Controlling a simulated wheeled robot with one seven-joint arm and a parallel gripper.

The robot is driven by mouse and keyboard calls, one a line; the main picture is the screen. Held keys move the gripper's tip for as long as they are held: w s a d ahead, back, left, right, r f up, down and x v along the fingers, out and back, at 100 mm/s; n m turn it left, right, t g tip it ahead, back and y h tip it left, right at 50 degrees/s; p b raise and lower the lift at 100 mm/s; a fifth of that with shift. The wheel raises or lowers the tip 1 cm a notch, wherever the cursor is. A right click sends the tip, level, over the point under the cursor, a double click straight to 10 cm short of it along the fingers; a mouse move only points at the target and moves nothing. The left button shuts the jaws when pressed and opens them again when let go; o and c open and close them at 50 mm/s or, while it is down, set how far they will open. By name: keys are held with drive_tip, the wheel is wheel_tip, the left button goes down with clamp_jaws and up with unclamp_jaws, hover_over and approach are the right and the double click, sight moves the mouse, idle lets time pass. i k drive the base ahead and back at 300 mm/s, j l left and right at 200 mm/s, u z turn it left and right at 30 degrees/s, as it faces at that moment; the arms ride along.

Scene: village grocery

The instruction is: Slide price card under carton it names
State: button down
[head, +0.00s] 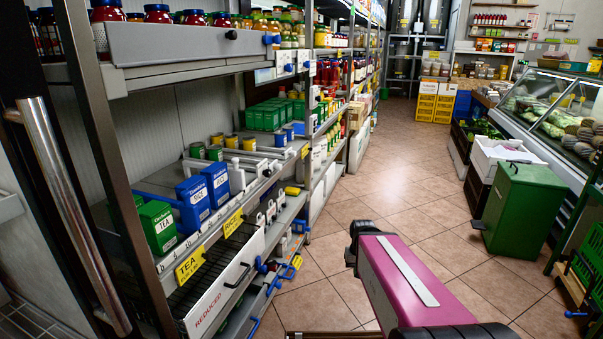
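A green carton marked TEA (158,228) stands near the front end of the middle shelf at the left. Blue cartons (192,207) with white labels, which seem to read RICE, stand just beyond it. A yellow price card reading TEA (190,266) is at the shelf's front edge, below and right of the green carton. A second yellow card (233,222), its word hard to read, is farther along the edge, below the blue cartons. Whether either card is held or lies loose is unclear. My magenta arm link shows at lower right; my gripper is out of view.
A white bin marked REDUCED (222,298) is below the shelf edge, with black handles. Several cans (197,151) stand deeper on the shelf. A green box (522,209) stands at right near a glass counter (549,106). The tiled aisle floor (405,195) is clear.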

sight(296, 261)
drive_tip(key=u, duration=0.4)
drive_tip(key=i+l+u, duration=0.25)
drive_tip(key=l+u, duration=0.15)
drive_tip(key=i+l+u, duration=0.2)
drive_tip(key=l+u, duration=0.2)
drive_tip(key=i+l, duration=0.15)
drive_tip(key=l, duration=0.2)
drive_tip(key=i+l, duration=0.1)
drive_tip(key=l, duration=0.25)
drive_tip(key=i+l+u, duration=0.1)
drive_tip(key=l, duration=0.3)
drive_tip(key=i+l, duration=0.15)
drive_tip(key=l, duration=0.2)
